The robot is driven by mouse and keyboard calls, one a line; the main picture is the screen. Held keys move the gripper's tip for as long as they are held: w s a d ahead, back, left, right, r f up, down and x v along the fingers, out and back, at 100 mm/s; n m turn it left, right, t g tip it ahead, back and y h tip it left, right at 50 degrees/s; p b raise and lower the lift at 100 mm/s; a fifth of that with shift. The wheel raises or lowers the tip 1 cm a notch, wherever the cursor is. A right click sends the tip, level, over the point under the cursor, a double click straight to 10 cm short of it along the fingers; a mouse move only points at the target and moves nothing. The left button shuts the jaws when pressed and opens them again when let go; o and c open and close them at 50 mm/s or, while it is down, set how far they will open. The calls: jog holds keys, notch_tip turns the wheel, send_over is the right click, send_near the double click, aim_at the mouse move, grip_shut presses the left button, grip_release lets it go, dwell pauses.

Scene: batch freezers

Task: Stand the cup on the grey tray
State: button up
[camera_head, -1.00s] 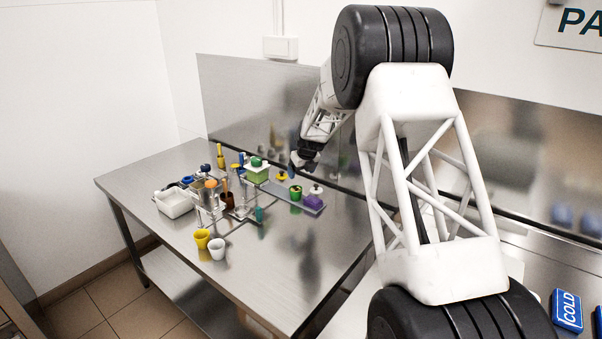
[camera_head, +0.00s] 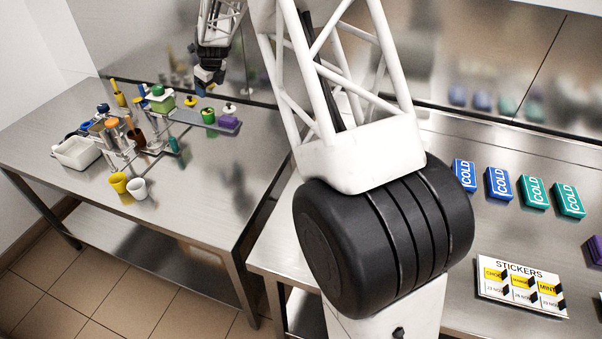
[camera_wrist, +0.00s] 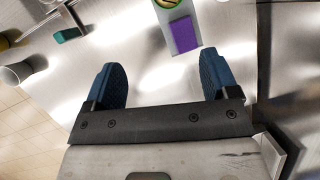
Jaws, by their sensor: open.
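Two cups stand at the front of the left table: a white cup (camera_head: 136,188) and, left of it, a yellow cup (camera_head: 119,182). The white cup also shows at the left edge of the wrist view (camera_wrist: 16,72). The grey tray (camera_head: 187,115) is a long flat strip toward the back of that table. A green-topped piece (camera_head: 208,115) and a purple block (camera_head: 229,121) sit along its right part. My gripper (camera_head: 209,87) hangs above the back of the table near the tray. In the wrist view its blue fingers (camera_wrist: 164,80) are wide apart with nothing between them.
A rack with several tools and coloured pieces (camera_head: 125,135) crowds the table left of the tray. A white tub (camera_head: 77,152) stands at far left. Blue and teal COLD packs (camera_head: 498,183) and a STICKERS board (camera_head: 521,284) lie on the right counter. The left table's front right is bare.

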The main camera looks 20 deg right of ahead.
jog(key=s+d+r+n, duration=0.1)
jog(key=s+r+n, duration=0.4)
jog(key=s, duration=0.5)
jog(key=s+r+n, duration=0.4)
jog(key=s+r, duration=0.2)
jog(key=s, duration=0.4)
jog(key=s+d+r+n, duration=0.1)
jog(key=s+r+n, duration=0.4)
jog(key=s, duration=0.6)
jog(key=s+d+f+n+h, duration=0.1)
jog(key=s+n, duration=0.6)
jog(key=s, duration=1)
jog(key=s+d+f+n+g, duration=0.1)
jog(key=s+n, duration=0.7)
jog(key=s, duration=0.9)
jog(key=shift+s+f+h, duration=0.25)
jog(key=shift+f+h, duration=0.15)
